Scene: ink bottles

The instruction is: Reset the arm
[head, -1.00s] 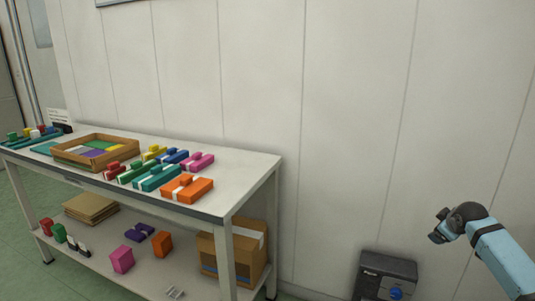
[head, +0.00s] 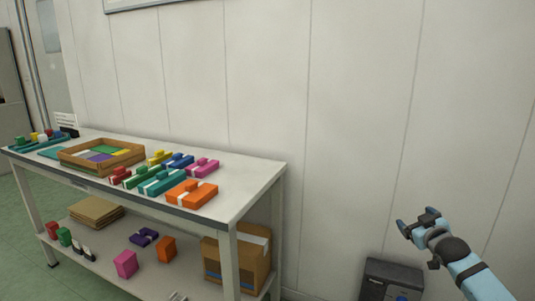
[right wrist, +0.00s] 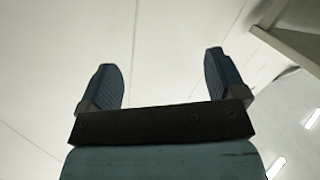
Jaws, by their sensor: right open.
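My right gripper (head: 418,218) is raised at the lower right of the head view, in front of the white wall and well to the right of the table. In the right wrist view its two dark blue fingers (right wrist: 164,78) stand wide apart with nothing between them. My left gripper is not in the head view.
A white table (head: 255,178) at the left carries a cardboard tray (head: 75,163), an orange ink box (head: 195,195) and several other coloured boxes. Its lower shelf holds a carton (head: 221,262) and small boxes. A dark grey machine (head: 390,275) stands below my right arm.

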